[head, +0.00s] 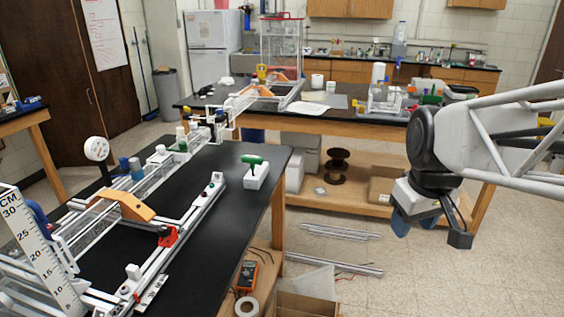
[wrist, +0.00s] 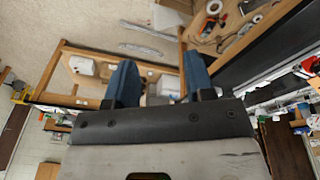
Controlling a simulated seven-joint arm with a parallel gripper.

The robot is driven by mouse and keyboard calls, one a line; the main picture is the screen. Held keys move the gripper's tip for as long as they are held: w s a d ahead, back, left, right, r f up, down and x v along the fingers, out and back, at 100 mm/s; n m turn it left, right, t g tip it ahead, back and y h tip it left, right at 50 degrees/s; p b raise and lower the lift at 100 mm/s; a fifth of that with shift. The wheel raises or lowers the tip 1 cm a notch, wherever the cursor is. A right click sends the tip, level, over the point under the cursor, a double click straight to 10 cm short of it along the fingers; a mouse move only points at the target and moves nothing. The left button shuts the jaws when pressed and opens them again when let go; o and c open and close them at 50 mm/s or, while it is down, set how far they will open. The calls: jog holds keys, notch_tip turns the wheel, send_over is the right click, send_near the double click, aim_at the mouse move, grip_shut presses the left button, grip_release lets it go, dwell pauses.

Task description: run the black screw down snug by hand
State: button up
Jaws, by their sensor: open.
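My gripper (head: 416,227) hangs at the right of the head view, over the floor and well apart from the bench. In the wrist view my gripper (wrist: 160,82) has two blue fingers spread apart with nothing between them. The extrusion frame (head: 190,222) of pale rails lies on the black bench at the left. It carries a red piece (head: 168,236) and a small white block (head: 133,271). The black screw is too small to make out in either view. A tool with a green handle (head: 251,159) stands in a white block (head: 256,177) near the bench's right edge.
An orange-topped bridge piece (head: 124,204), a round dial gauge (head: 96,149) and an upright centimetre scale (head: 38,250) stand on the bench's left side. A second black bench (head: 340,112) is behind. Metal bars (head: 333,231) lie on the floor. The air between gripper and bench is clear.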

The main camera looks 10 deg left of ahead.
jog(key=w+a+r+n, duration=0.1)
jog(key=w+a+n, duration=0.5)
jog(key=w+a, duration=0.6)
jog(key=n+g, duration=0.2)
jog(key=n, duration=1.4)
send_near(204, 195)
jog(key=shift+w+f, duration=0.1)
jog(key=shift+w, duration=0.5)
jog(key=shift+a+f+n, duration=0.2)
jog(key=shift+a+n, duration=0.1)
jog(key=shift+a, duration=0.1)
jog(key=shift+f, duration=0.1)
jog(key=shift+f, duration=3.85)
